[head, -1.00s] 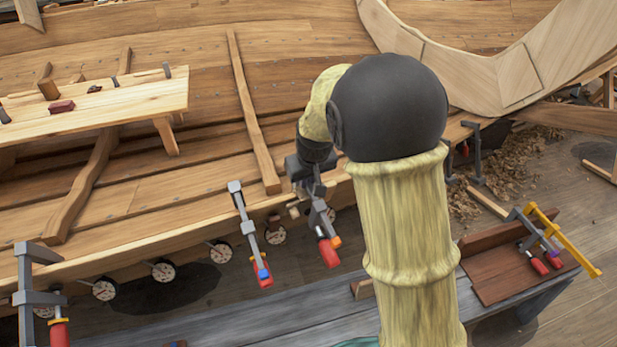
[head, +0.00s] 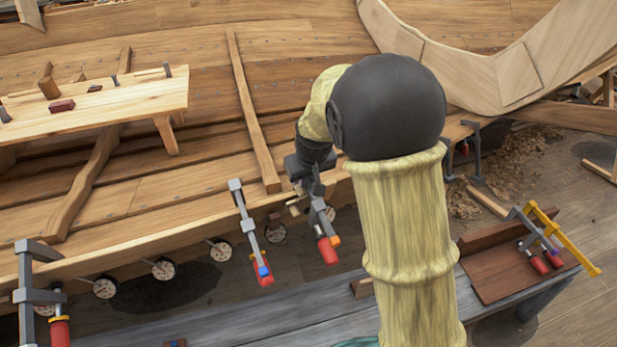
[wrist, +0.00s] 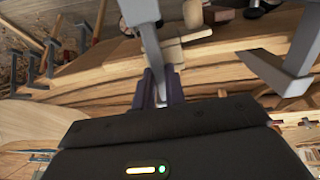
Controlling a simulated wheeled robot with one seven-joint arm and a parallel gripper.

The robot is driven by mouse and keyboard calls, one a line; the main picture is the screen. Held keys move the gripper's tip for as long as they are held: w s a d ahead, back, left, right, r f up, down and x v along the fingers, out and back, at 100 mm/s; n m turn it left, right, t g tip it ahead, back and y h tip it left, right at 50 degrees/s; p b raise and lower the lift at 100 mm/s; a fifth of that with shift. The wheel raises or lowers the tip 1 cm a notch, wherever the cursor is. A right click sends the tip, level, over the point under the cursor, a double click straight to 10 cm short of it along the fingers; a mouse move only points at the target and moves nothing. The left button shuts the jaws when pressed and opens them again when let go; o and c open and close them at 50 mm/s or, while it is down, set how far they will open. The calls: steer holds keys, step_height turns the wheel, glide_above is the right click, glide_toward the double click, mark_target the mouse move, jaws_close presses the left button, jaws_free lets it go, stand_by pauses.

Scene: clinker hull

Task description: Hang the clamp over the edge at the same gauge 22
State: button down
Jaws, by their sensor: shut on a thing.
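My gripper (head: 312,182) is shut on a grey bar clamp (head: 321,222) with a red handle and an orange mark. The clamp hangs at the hull's plank edge (head: 200,232), its handle pointing down; my arm hides part of it, and I cannot tell whether it touches the edge. In the wrist view my fingers (wrist: 158,88) grip the clamp's bar (wrist: 152,45).
A blue-marked clamp (head: 249,228) hangs on the edge just left of the held one. Another clamp (head: 40,290) is at far left, and more (head: 474,150) are right of my arm. A grey bench (head: 300,316) below bears a brown tray (head: 500,283) with clamps.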

steer(key=shift+s+f, duration=0.15)
steer(key=c, duration=1.4)
jaws_free()
steer(key=shift+d, duration=0.15)
steer(key=shift+o, duration=0.2)
steer(key=b+v, duration=0.1)
steer(key=v, duration=1.6)
steer(key=shift+r, duration=0.25)
steer(key=shift+s, duration=0.15)
steer(key=s+d+f+m+g+h, duration=0.1)
steer(key=s+d+f+m, duration=0.3)
steer(key=s+d+f, duration=0.9)
step_height(320, 180, down, 4)
steer(key=shift+s+d+r+m, duration=0.25)
steer(key=shift+s+m, duration=0.15)
steer(key=shift+s, duration=0.55)
